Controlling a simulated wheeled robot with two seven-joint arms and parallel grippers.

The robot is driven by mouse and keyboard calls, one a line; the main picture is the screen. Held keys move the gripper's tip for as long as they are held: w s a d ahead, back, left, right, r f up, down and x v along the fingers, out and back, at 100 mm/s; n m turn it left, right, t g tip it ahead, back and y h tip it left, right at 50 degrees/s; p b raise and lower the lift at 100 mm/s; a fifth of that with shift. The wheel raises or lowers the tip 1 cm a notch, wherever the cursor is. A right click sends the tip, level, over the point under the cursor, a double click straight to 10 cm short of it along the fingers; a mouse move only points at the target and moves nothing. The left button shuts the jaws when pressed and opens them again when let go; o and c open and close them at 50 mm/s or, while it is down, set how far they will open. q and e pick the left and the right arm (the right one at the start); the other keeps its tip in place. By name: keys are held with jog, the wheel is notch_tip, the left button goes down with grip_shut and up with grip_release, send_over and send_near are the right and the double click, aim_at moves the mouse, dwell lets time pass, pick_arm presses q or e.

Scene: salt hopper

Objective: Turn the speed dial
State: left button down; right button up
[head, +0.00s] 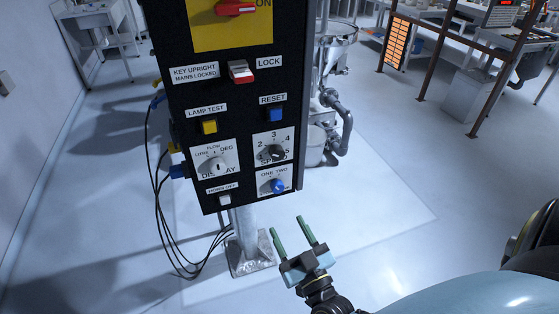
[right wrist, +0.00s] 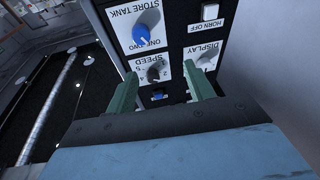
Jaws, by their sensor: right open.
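The speed dial (head: 275,153) is a dark round knob on a white plate marked with numbers, low on the right side of a black control panel (head: 235,120). In the right wrist view the panel's labels are upside down, and the speed dial (right wrist: 155,74) shows between the two fingers. My right gripper (head: 286,224) is open and empty, with green fingers. In the head view it is below and in front of the panel's lower edge, apart from the dial. The right wrist view shows its fingertips (right wrist: 162,72) pointing toward the panel.
Close to the speed dial are a blue knob (head: 278,186) below, the display dial (head: 217,165) at left and a blue reset button (head: 275,114) above. A red key switch (head: 241,72) is higher. Cables (head: 158,200) hang at the panel's left.

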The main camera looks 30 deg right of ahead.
aim_at(279, 158)
notch_tip(279, 158, up, 7)
jog(key=d+m+t+h, duration=0.1)
jog(key=d+m+h, duration=0.1)
jog(key=h, duration=0.1)
jog(key=shift+y, duration=0.3)
jog(key=p+x, duration=0.1)
jog(key=x, duration=1.1)
jog(key=shift+w+r, duration=0.1)
jog(key=shift+w, duration=0.15)
jog(key=c, duration=1)
